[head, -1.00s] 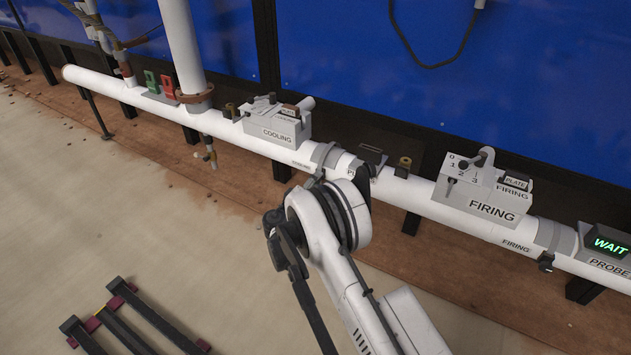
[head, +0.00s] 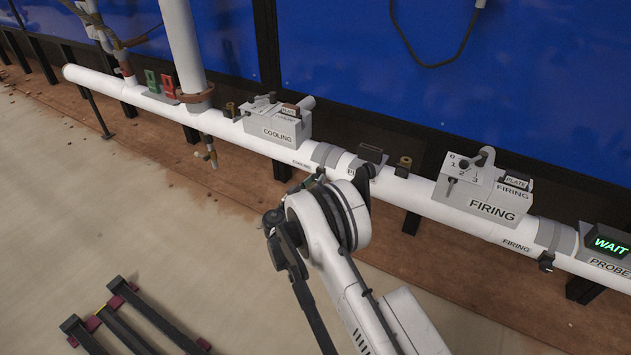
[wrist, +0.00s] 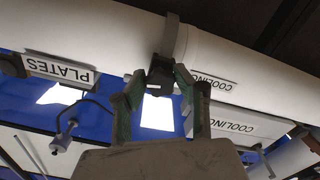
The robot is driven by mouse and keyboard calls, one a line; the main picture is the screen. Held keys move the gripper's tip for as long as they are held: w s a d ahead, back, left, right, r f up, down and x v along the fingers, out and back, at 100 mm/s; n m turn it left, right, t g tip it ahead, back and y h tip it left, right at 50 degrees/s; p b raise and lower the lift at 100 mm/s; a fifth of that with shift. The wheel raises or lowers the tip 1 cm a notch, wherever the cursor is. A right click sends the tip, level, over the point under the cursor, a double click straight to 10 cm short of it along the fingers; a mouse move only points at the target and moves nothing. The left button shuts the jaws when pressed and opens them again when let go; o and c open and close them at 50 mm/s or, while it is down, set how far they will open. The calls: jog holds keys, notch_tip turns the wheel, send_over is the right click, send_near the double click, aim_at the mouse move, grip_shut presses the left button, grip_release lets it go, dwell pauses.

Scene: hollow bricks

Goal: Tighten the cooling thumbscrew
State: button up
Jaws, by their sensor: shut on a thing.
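The cooling thumbscrew (wrist: 160,70) is a dark block-like knob under the grey clamp band (wrist: 174,38) on the white pipe in the wrist view. My gripper (wrist: 159,82) is shut on it, with one greenish finger on each side. In the head view the band (head: 326,154) sits right of the box labelled COOLING (head: 275,125). There my own arm hides most of my gripper, and the thumbscrew is hard to make out.
A PLATES label (wrist: 60,70) is left of my gripper in the wrist view. Along the pipe stand a FIRING box (head: 485,192), a second clamp band (head: 553,240) and a lit WAIT sign (head: 610,243). A dark rack (head: 120,315) lies on the open floor.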

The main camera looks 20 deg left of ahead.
jog(key=shift+m, duration=0.6)
jog(key=o, duration=1.1)
jog(key=shift+o, duration=0.2)
jog(key=shift+s, duration=0.1)
jog(key=s+a, duration=0.2)
jog(key=s, duration=0.9)
jog(key=shift+s+a, duration=0.2)
jog(key=shift+s, duration=0.15)
